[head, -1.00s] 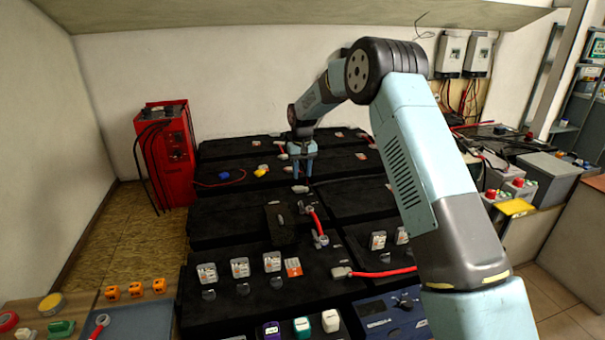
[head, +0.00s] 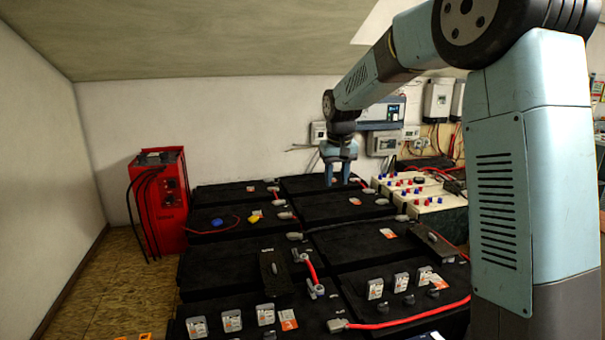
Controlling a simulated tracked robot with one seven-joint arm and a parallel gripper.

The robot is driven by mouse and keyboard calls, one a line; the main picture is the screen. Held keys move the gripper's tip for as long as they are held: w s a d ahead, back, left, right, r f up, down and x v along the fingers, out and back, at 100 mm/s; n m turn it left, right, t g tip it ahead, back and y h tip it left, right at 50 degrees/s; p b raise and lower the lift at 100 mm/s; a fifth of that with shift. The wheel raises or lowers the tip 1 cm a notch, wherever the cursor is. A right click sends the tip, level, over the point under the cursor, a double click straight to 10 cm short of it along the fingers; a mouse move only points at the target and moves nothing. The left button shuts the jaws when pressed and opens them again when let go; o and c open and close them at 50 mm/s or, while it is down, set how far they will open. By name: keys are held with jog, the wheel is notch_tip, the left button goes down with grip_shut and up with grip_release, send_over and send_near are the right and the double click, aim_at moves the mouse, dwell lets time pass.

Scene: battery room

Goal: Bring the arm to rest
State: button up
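My arm comes in from the right side of the head view, bends at a high elbow and reaches left over the batteries. My gripper (head: 338,178) points down in front of the far rows of black batteries. Its two fingers look apart, with a gap between them and nothing visible in it. The gripper appears clear above the battery tops, though its exact height is hard to tell. My arm hides part of the right wall.
Black batteries (head: 225,265) fill the middle, with red cables (head: 310,268) and small white-labelled blocks on top. A red charger (head: 158,205) stands left. Terminal boxes (head: 415,190) sit at the back right, below wall boxes (head: 381,112).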

jog(key=s+d+r+t, duration=0.1)
jog(key=s+d+r, duration=0.45)
jog(key=s, duration=0.35)
jog(key=s+d+m+t, duration=0.1)
jog(key=s+d, duration=0.3)
jog(key=s, duration=1)
jog(key=s+d+m+t, duration=0.1)
jog(key=s+d, duration=0.3)
jog(key=s, duration=1)
jog(key=shift+s+d+f+t, duration=0.2)
jog(key=shift+f+t, duration=0.1)
jog(key=shift+f, duration=0.05)
